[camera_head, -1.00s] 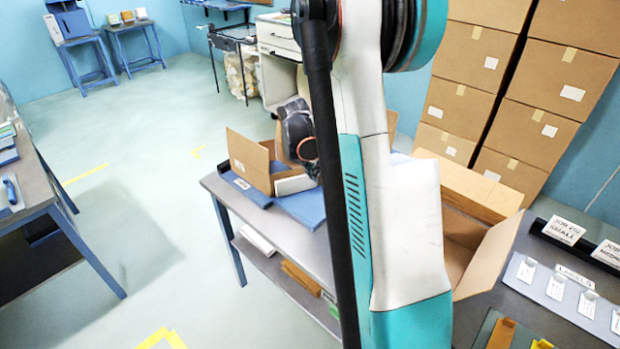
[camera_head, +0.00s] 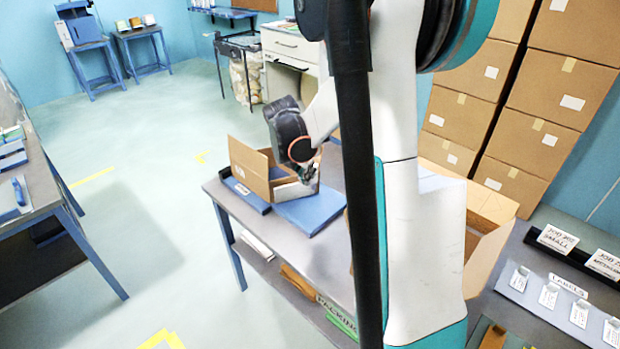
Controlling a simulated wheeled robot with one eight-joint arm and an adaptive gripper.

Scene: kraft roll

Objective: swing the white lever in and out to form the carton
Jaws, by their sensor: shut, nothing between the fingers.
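An open brown carton (camera_head: 249,168) stands on the blue forming fixture (camera_head: 311,211) on the grey bench, with its flaps raised. A white piece, which looks like the lever (camera_head: 292,192), shows low at the carton's right front side. My gripper (camera_head: 309,178) hangs at the right end of the white piece and the carton's right edge. It is small and partly dark here. It looks shut with nothing held. I cannot tell whether it touches the lever. My wrist hides part of the carton's far side.
A larger open carton (camera_head: 487,244) stands at the right, partly behind my arm. Label cards (camera_head: 549,295) lie on the near right bench. Stacked closed boxes (camera_head: 470,110) line the back right. A blue-legged bench (camera_head: 48,200) is at left; the floor between is clear.

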